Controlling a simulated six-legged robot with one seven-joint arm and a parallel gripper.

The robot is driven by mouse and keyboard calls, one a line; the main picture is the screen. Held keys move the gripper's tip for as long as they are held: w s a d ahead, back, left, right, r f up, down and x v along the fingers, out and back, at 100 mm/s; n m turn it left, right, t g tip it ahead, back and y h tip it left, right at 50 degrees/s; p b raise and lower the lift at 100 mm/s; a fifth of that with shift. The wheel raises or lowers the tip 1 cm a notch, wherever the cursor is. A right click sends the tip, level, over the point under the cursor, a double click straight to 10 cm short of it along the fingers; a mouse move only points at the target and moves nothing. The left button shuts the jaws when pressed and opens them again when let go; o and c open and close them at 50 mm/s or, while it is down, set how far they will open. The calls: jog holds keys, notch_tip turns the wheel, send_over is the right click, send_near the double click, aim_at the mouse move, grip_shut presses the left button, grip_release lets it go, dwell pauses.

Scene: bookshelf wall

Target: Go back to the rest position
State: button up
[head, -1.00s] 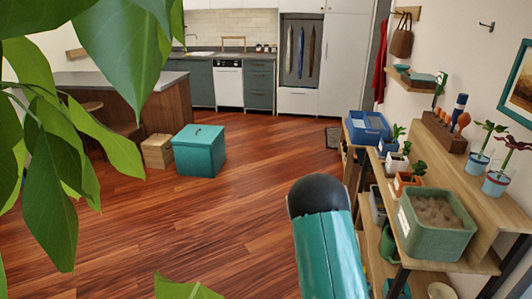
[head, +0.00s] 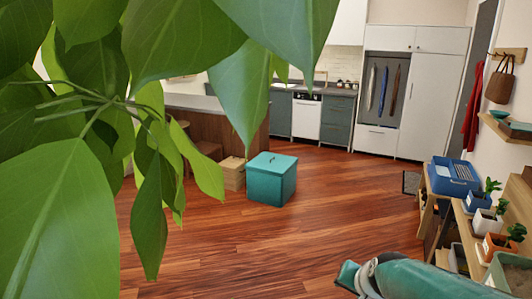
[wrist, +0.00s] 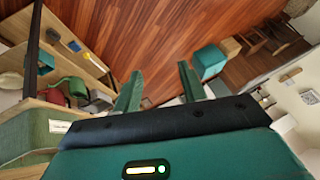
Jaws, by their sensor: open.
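My gripper (wrist: 159,84) shows in the wrist view with its two green fingers spread apart. Nothing is between them; wooden floor lies beyond. In the head view, part of my teal arm reaches in from the lower right corner, and the gripper itself is out of that picture.
Large leaves (head: 150,110) cover the left of the head view. A wooden shelf unit (head: 465,222) with a blue crate (head: 453,177) and potted plants stands at right, close to my arm. A teal box (head: 272,180) sits on the open floor (head: 230,245). Kitchen cabinets (head: 338,118) line the back.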

jog(key=s+a+r+n, duration=0.2)
jog(key=s+r+n, duration=0.1)
jog(key=s, duration=0.5)
jog(key=s+a+r+n+g, duration=0.1)
jog(key=s+a+r+n, duration=0.1)
jog(key=s+r, duration=0.2)
jog(key=s, duration=0.3)
jog(key=shift+s+r+n, duration=0.3)
jog(key=shift+s+n, duration=0.05)
jog(key=shift+n, duration=0.05)
jog(key=shift+c, duration=0.6)
jog(key=shift+d, duration=0.1)
